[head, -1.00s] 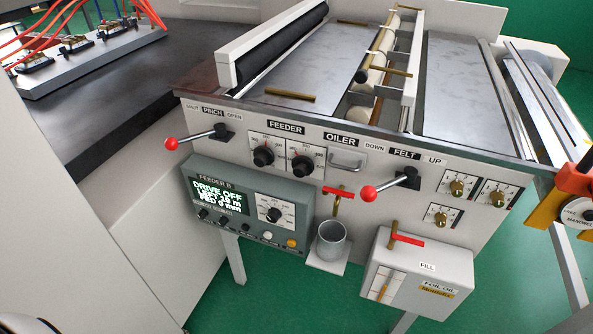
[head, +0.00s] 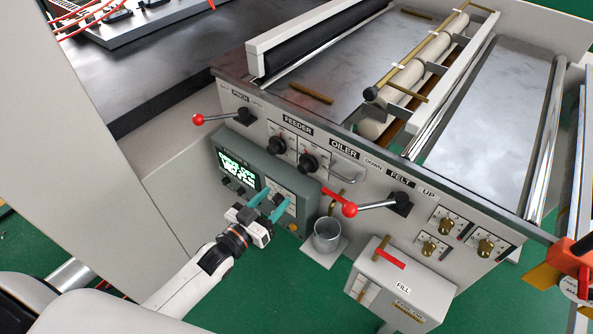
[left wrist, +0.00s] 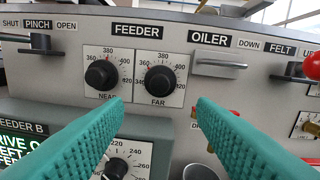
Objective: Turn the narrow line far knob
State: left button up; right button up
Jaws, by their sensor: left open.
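The far knob (head: 308,162) is a round black dial on a white scale plate, right of the near knob (head: 277,145) under the FEEDER label. In the left wrist view the far knob (left wrist: 161,80) shows face-on above the word FAR, with the near knob (left wrist: 101,75) to its left. My left gripper (head: 268,202) is open and empty, with teal fingers. In the head view it is in front of the grey feeder box, below and left of the far knob. In the left wrist view the far knob appears between the fingers (left wrist: 160,108), beyond their tips and apart from them. My right gripper is not in view.
The grey feeder box (head: 222,143) has its own dial (left wrist: 117,168), partly hidden by a finger. An oiler handle (left wrist: 219,64) is right of the far knob. Red-ball levers (head: 198,119) and (head: 349,209) stick out from the panel. A metal cup (head: 327,235) stands below.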

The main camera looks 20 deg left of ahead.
aim_at(301, 170)
pick_arm(q)
jog(key=p+x, duration=0.1)
jog(key=x, duration=0.8)
jog(key=shift+w+d+f, duration=0.1)
jog(key=shift+w, duration=0.1)
jog(key=shift+w+d, duration=0.2)
jog(key=shift+w, duration=0.35)
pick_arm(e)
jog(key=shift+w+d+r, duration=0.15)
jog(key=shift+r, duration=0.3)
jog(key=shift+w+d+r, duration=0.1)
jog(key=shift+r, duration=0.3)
pick_arm(q)
jog(key=c, duration=1)
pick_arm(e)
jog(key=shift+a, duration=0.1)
